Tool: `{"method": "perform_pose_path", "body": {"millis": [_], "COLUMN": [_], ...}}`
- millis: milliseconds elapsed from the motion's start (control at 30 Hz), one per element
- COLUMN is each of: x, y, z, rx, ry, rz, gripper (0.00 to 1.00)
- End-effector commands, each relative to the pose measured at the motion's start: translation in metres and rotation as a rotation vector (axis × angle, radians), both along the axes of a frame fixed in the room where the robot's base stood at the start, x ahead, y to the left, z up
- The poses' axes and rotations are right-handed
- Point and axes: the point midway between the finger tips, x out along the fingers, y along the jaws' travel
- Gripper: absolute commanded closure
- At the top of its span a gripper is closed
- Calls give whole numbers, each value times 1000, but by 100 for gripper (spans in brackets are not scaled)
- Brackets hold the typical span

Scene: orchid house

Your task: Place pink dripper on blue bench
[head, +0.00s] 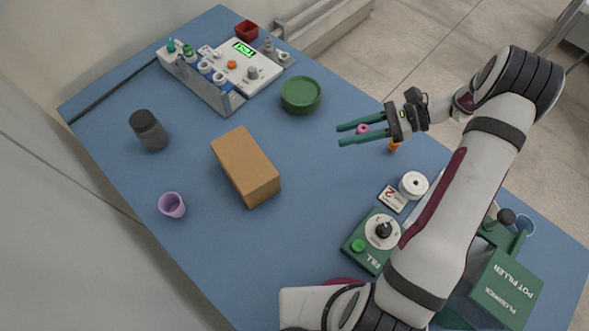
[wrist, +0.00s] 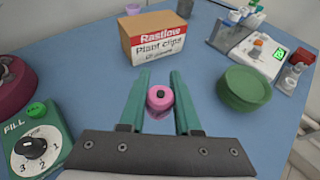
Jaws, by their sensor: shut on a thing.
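The pink dripper (head: 362,129) is a small round piece between the two green fingers of my gripper (head: 362,131). It also shows in the wrist view (wrist: 160,99), with a dark spot on its top. My gripper (wrist: 158,95) is shut on the dripper. The blue bench (head: 310,165) lies below and around it, and its bare surface also shows in the wrist view (wrist: 85,75). I cannot tell for sure how far the dripper is above the bench.
A brown carton (head: 245,168), green saucer (head: 301,95), purple cup (head: 172,204) and dark jar (head: 148,131) stand on the bench. A white rack unit (head: 222,78) is at the back. A green dial box (head: 372,240) is at the front. Mid-bench is clear.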

Motion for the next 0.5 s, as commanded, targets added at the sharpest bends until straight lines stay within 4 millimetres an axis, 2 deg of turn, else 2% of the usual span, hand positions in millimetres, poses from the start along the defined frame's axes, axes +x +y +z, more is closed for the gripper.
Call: {"method": "perform_pose_path", "body": {"millis": [67,300,400,500], "x": [7,33,41,45], "y": [10,78,97,106], "z": [-3,-48,-60,-68], "rx": [3,3,2,2], "ry": [1,4,1,1], "rz": [-25,-25,-25,-28], "gripper": [100,100,100,100]}}
